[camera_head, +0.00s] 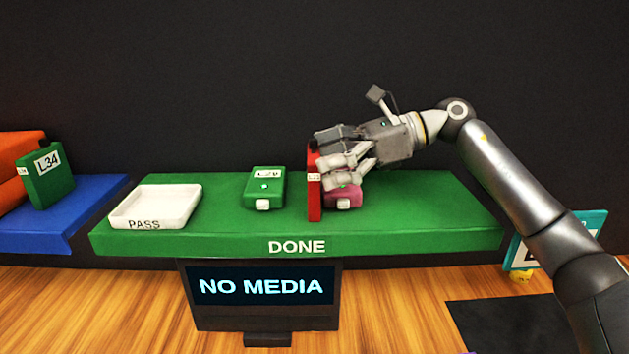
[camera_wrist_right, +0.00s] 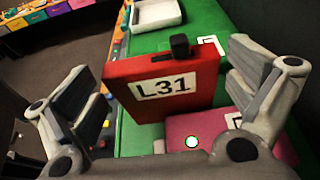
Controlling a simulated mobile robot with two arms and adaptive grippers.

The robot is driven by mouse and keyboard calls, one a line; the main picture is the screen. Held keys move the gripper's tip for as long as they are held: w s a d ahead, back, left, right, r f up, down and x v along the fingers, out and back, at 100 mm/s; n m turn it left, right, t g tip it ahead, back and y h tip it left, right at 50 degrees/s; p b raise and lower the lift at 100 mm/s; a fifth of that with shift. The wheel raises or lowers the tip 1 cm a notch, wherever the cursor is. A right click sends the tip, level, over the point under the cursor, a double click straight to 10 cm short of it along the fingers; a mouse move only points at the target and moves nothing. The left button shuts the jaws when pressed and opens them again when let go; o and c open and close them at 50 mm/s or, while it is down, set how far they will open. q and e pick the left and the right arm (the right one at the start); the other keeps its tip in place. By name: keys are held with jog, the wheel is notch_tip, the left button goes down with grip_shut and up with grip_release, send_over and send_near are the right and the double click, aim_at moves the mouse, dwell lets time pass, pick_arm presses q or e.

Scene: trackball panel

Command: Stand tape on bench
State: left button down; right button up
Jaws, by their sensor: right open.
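A red tape (camera_head: 314,190) labelled L31 stands upright on the green bench (camera_head: 400,215) marked DONE. In the right wrist view the red tape (camera_wrist_right: 150,107) shows its label between my spread fingers. My right gripper (camera_head: 338,160) is open, with its fingers around the upper part of the red tape; contact cannot be told. A pink tape (camera_head: 345,198) is just right of the red one, partly hidden under the gripper; it also shows in the right wrist view (camera_wrist_right: 205,128). A green tape (camera_head: 265,185) lies flat to the left. My left gripper is not in view.
A white PASS tray (camera_head: 180,207) sits at the bench's left end. A green tape (camera_head: 46,178) labelled L34 stands on a blue surface (camera_head: 75,220) further left. A NO MEDIA screen (camera_head: 262,287) is below the bench front. The bench's right part is clear.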

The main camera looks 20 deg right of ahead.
jog(key=shift+x, duration=1.05)
jog(key=shift+s+d, duration=0.1)
jog(key=shift+d, duration=0.05)
jog(key=c, duration=1)
jog(key=shift+o, duration=0.2)
jog(key=shift+r, duration=0.15)
